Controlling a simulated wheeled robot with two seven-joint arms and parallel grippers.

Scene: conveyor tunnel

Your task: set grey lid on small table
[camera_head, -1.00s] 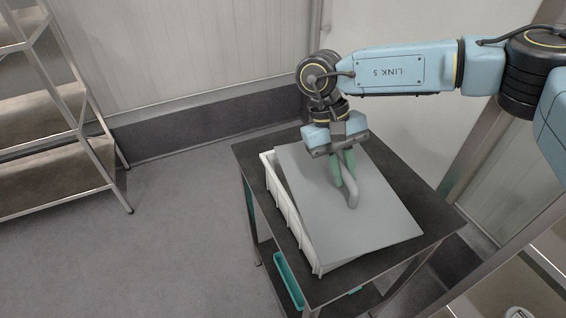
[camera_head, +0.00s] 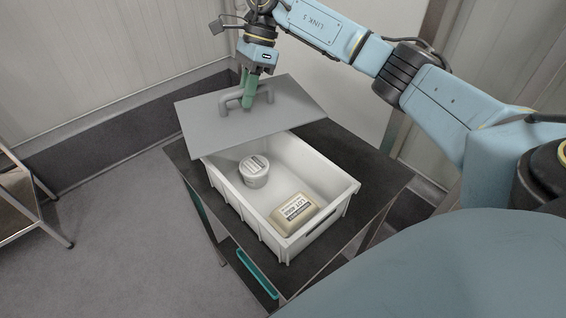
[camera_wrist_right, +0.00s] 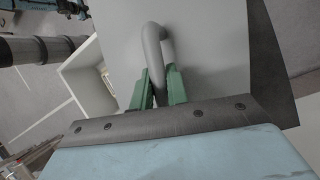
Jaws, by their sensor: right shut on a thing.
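The grey lid (camera_head: 205,122) is a flat sheet with a bent grey handle. My right gripper (camera_head: 247,102) is shut on that handle, and the lid is held above the far end of a white crate. In the right wrist view the green fingers of the gripper (camera_wrist_right: 160,92) close around the handle, with the lid (camera_wrist_right: 215,45) behind them. The small dark table (camera_head: 375,172) stands under the white crate (camera_head: 232,200). My left gripper is not in view.
Inside the crate are a round white tub (camera_head: 254,176) and a labelled tan pack (camera_head: 297,212). Bare table top shows to the right of the crate. A metal shelf rack (camera_head: 25,200) stands at the left.

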